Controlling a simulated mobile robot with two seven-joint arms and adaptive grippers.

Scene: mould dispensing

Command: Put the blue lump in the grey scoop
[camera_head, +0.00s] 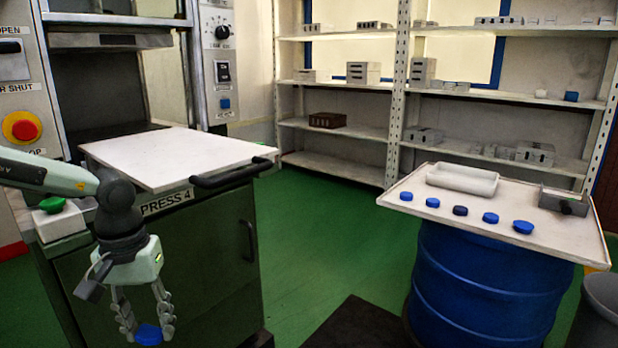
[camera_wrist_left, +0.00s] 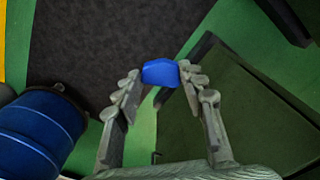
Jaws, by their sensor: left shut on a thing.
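My left gripper (camera_head: 146,322) hangs in front of the press cabinet and is shut on a blue lump (camera_head: 148,335). The left wrist view shows the same blue lump (camera_wrist_left: 160,73) between the fingertips of the left gripper (camera_wrist_left: 158,80). The grey scoop (camera_head: 560,200), with a dark handle, rests at the right end of a white board (camera_head: 475,237) on a blue drum, well to the right of the gripper. Other blue lumps (camera_head: 490,218) lie in a row on that board, one of them darker (camera_head: 460,210). My right gripper is not in view.
A long white tray (camera_head: 462,180) sits at the back of the board. The blue drum (camera_head: 485,290) stands on green floor. A press (camera_head: 160,155) with a white plate and black handle is at left. Shelves (camera_head: 340,135) line the back. A grey bin (camera_head: 598,318) is at lower right.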

